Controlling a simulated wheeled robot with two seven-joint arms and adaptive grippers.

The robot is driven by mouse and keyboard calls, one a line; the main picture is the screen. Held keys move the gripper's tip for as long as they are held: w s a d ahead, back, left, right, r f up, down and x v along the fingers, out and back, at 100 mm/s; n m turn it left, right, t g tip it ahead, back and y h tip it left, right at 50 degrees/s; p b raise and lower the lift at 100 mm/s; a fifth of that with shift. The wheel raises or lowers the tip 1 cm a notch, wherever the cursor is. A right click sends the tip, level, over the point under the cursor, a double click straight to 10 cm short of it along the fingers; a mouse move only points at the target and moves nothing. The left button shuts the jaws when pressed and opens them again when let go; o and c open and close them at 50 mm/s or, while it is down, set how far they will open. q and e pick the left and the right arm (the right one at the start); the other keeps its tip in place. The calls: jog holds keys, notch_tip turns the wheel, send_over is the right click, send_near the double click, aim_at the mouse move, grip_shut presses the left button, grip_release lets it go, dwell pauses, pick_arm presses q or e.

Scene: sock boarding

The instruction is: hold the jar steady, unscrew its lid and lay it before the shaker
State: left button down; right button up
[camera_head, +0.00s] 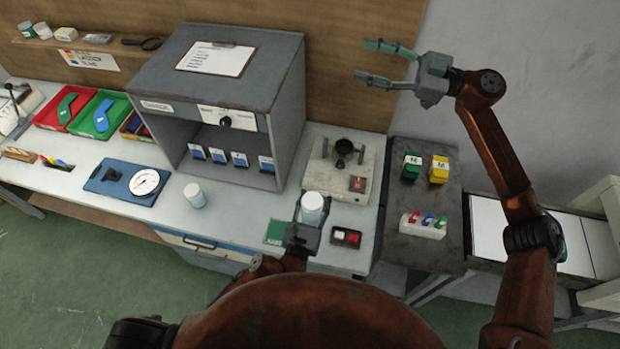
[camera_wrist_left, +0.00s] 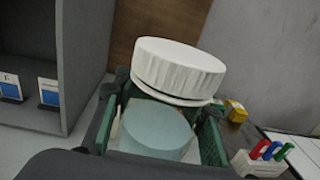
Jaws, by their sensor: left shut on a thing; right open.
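The jar (camera_head: 312,218) has a pale blue body and a white lid (camera_head: 313,201). My left gripper (camera_head: 303,222) is shut around the jar's body, near the bench's front edge. In the left wrist view the jar body (camera_wrist_left: 155,130) is between the fingers, and the ribbed white lid (camera_wrist_left: 180,70) is above it; whether it is loosened I cannot tell. My right gripper (camera_head: 374,62) is open and empty, raised high at the back right, away from the jar. A beige machine with a black cup, apparently the shaker (camera_head: 322,180), stands behind the jar.
A second jar (camera_head: 195,195) stands left on the bench, beside a blue scale (camera_head: 100,185). A grey cabinet (camera_head: 230,95) rises behind. A button box (camera_head: 346,238) and green card (camera_head: 274,232) lie near the jar. Green and yellow blocks (camera_head: 411,167) stand on the dark side table (camera_head: 425,250).

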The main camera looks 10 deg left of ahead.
jog(key=s+a+f+n+g+h, duration=0.3)
jog(key=s+a+g, duration=0.1)
jog(key=s+a, duration=0.5)
jog(key=n+t+h, duration=0.1)
jog(key=n+h, duration=0.2)
jog(key=h, duration=1.2)
send_over(310, 200)
jog(key=f, duration=1.6)
jog(key=shift+s+a, duration=0.1)
jog(key=shift+a, duration=0.15)
jog(key=shift+d+f+m, duration=0.2)
jog(key=shift+f+m, duration=0.1)
jog(key=shift+f+h, duration=0.3)
jog(key=shift+f, duration=3.5)
jog(key=shift+c, duration=0.6)
